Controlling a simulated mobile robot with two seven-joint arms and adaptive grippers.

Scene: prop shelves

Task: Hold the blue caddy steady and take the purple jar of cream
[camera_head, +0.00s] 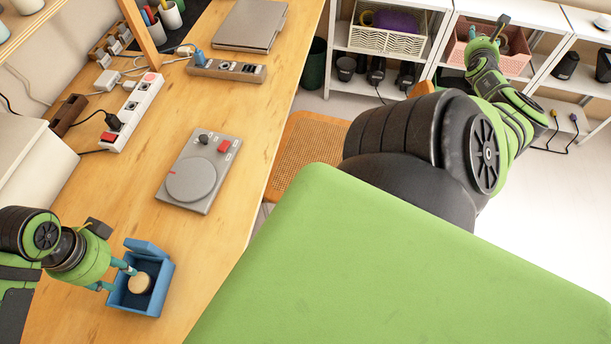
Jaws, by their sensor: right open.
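The blue caddy (158,300) is a small open box with a raised flap at its back, on the wooden table at lower left. A round thing with a tan top (138,284) sits inside it; its sides are mostly hidden, so I cannot tell its body colour. My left gripper (120,279) is at the caddy's left wall, one fingertip over the rim and the other near the outside. I cannot tell whether it is clamped. My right gripper (488,28) is open and empty at upper right, in front of the shelves. I cannot make out a purple jar.
A grey device with a round dial (192,180) lies behind the caddy. A power strip (133,112), a laptop (250,24) and cables are further back. White shelves hold a cream basket (388,42) with a purple item and a pink basket (514,66). A cane chair (305,150) stands beside the table.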

